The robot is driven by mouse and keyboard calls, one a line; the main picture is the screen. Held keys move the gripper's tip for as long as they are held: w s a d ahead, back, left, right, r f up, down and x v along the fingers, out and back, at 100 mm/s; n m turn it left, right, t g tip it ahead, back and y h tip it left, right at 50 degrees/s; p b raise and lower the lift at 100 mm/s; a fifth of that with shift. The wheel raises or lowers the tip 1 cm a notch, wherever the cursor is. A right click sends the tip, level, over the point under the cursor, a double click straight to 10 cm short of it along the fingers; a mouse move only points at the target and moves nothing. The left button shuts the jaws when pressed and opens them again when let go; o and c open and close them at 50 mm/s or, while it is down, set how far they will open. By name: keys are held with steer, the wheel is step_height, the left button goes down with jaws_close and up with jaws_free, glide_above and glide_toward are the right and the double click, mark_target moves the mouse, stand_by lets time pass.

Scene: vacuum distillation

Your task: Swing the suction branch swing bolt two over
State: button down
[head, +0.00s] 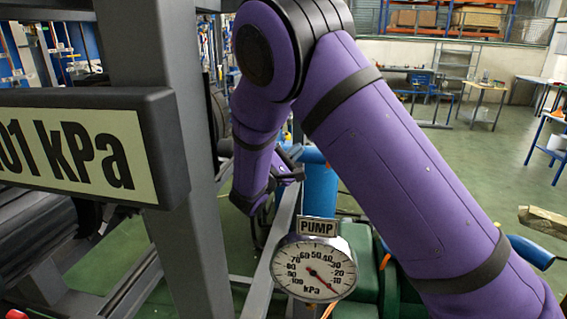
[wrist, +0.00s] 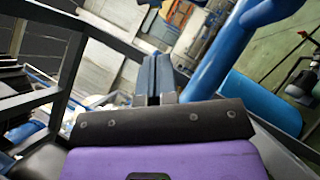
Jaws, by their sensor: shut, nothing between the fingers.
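My gripper (wrist: 156,80) is shut and empty in the wrist view, its two fingers side by side beyond the dark palm bar. A blue pipe (wrist: 212,62) runs just right of the fingers, with a gap between them in the picture. I cannot make out the suction branch swing bolt two in either view. In the head view my purple arm reaches down and away behind the gauge, and the gripper (head: 291,166) is small and partly hidden beside the upright blue pipe (head: 321,184).
A round kPa gauge (head: 313,269) under a PUMP sign (head: 318,228) stands in front of the blue pipe. A grey frame post (head: 160,130) with a kPa display (head: 75,150) fills the left. A blue cylinder (wrist: 258,100) lies right in the wrist view. Open green floor (head: 460,170) is behind.

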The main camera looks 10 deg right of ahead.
steer(key=shift+s+d+r, duration=0.1)
steer(key=shift+d+r, duration=0.65)
steer(key=shift+d, duration=0.3)
steer(key=shift+s+d+r, duration=0.1)
steer(key=shift+d+r, duration=0.6)
steer(key=shift+d, duration=0.3)
steer(key=shift+d+r, duration=0.15)
steer(key=shift+r, duration=0.25)
steer(key=shift+s+d+r+m+g+y, duration=0.2)
steer(key=shift+d+r+m+g, duration=0.35)
steer(key=shift+m, duration=0.25)
steer(key=shift+s+d+r+m+g+y, duration=0.1)
steer(key=shift+s+d+r+m+g, duration=0.1)
steer(key=shift+d+r+m+g, duration=0.35)
steer(key=shift+a+m, duration=0.1)
steer(key=shift+m, duration=0.25)
